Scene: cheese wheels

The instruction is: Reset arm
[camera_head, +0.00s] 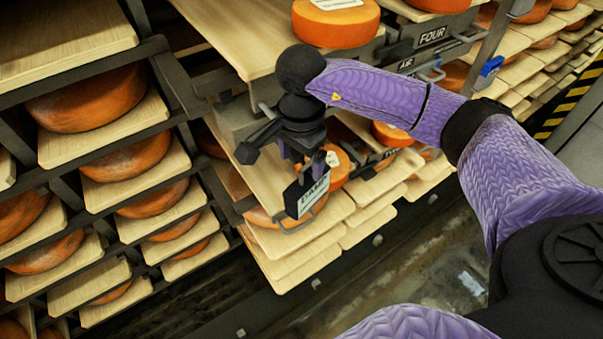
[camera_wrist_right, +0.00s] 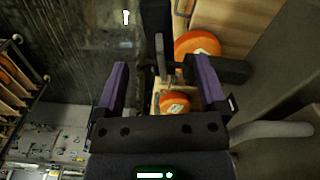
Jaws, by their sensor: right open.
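My right arm, with its purple sleeve, reaches in from the right in the head view. My right gripper (camera_head: 284,158) points down in front of the shelf rack, close to a black label plate (camera_head: 306,194) with a handle. In the right wrist view the jaws (camera_wrist_right: 162,82) are spread apart. An orange cheese wheel with a white label (camera_wrist_right: 174,103) shows beyond and between them, and nothing is gripped. Whether the gripper touches the plate or rack is unclear. My left gripper is not in view.
Orange cheese wheels (camera_head: 94,98) rest on wooden boards (camera_head: 112,132) in the dark metal rack on the left. Another wheel (camera_head: 335,20) stands on the upper board above my right gripper. Lower boards (camera_head: 300,262) stick out toward the aisle.

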